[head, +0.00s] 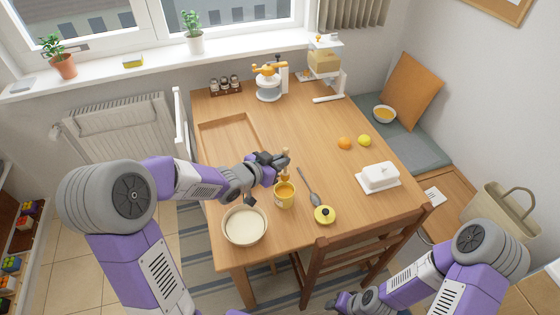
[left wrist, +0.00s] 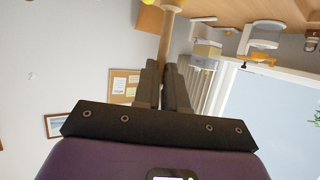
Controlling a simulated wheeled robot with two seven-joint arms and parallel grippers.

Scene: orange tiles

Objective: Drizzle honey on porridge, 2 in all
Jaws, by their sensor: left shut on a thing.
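My left gripper (head: 282,163) is shut on a wooden honey dipper (head: 287,155), held roughly upright over the yellow honey pot (head: 284,198). The dipper's handle also shows between the fingers in the left wrist view (left wrist: 166,42). I cannot tell whether its lower end is inside the pot or just above it. A bowl of pale porridge (head: 245,225) stands left of the pot near the table's front edge. Another bowl (head: 384,113) with orange-yellow contents rests on the bench cushion. My right gripper (head: 338,302) is low at the front, away from the table items; its jaws are unclear.
A spoon (head: 309,186) and a yellow lid (head: 325,214) lie right of the pot. A white butter dish (head: 379,178), an orange (head: 344,143) and a lemon (head: 364,140) are farther right. A wooden tray (head: 232,118) lies behind. A chair (head: 355,250) stands at the front edge.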

